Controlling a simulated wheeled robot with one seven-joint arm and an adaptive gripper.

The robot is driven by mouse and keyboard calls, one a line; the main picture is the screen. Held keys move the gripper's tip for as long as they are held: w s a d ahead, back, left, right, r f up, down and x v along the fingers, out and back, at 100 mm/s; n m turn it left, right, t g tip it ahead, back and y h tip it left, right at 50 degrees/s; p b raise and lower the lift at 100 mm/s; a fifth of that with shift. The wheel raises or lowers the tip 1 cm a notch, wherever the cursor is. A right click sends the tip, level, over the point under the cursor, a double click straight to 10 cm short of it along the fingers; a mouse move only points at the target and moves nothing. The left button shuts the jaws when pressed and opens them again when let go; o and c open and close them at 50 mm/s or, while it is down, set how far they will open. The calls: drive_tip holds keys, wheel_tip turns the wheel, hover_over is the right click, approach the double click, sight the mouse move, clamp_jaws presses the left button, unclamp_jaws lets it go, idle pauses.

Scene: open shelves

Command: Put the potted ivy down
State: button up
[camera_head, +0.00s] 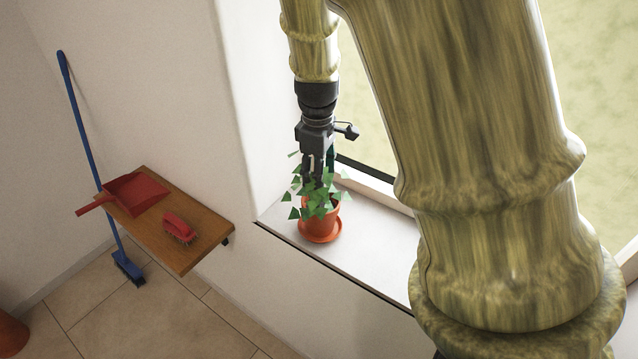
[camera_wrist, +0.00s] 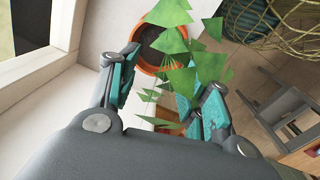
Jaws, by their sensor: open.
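The potted ivy (camera_head: 319,222) is an orange pot on an orange saucer with green pointed leaves. It stands upright on the white window sill (camera_head: 375,250), near the sill's left end. My gripper (camera_head: 317,180) points down just above the pot, among the leaves. In the wrist view my gripper (camera_wrist: 165,85) is open, with its teal-padded fingers spread apart. The pot's rim and dark soil (camera_wrist: 150,50) show beyond the fingers there, and leaves overlap the right finger. Leaves hide part of the fingertips in the head view.
A wooden wall shelf (camera_head: 190,252) at left holds a red dustpan (camera_head: 136,193) and a red brush (camera_head: 180,229). A blue broom (camera_head: 85,150) leans on the wall. The window frame (camera_head: 375,188) is close behind the plant. In the wrist view a grey chair (camera_wrist: 285,105) stands below.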

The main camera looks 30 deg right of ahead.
drive_tip(key=shift+r+b, duration=0.85)
drive_tip(key=shift+r, duration=2.6)
drive_tip(key=shift+s+f, duration=0.1)
drive_tip(key=shift+s, duration=0.05)
